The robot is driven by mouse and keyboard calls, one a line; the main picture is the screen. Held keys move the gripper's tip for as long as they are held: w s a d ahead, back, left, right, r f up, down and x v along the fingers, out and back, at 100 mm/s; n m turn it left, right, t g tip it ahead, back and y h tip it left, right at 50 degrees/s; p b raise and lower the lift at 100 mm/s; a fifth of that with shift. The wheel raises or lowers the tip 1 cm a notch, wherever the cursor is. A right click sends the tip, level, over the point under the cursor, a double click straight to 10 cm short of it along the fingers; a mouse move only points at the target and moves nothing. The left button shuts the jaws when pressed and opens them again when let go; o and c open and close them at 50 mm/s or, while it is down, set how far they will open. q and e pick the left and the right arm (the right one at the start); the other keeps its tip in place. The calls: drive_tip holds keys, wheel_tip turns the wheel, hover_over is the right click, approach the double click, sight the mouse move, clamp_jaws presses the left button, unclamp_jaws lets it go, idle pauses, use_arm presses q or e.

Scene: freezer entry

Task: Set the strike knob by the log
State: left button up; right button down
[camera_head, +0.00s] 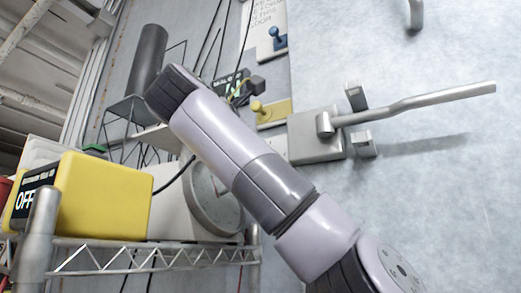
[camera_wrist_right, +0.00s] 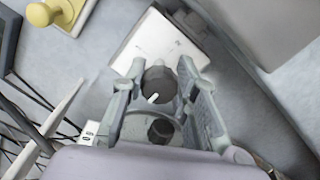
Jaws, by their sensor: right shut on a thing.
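In the right wrist view, a grey round knob (camera_wrist_right: 159,82) with a white pointer mark stands on a white plate (camera_wrist_right: 165,42). The two fingers of my right gripper (camera_wrist_right: 161,72) are on either side of it and closed on it. In the head view my right arm reaches up and left across the wall panel, and its own links hide the gripper and the knob. I cannot make out which item is the log. My left gripper is in neither view.
A yellow knob on a yellow plate (camera_head: 273,119) and a blue knob (camera_head: 277,38) sit nearby. A door latch with a long handle (camera_head: 420,101) projects at right. A yellow box (camera_head: 100,200) stands on a wire rack (camera_head: 170,252) at lower left.

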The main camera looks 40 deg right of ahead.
drive_tip(key=shift+f, duration=0.15)
drive_tip(key=c, duration=1.2)
unclamp_jaws()
drive_tip(key=shift+c, duration=0.2)
drive_tip(key=shift+a, duration=0.1)
drive_tip(key=v, duration=1.2)
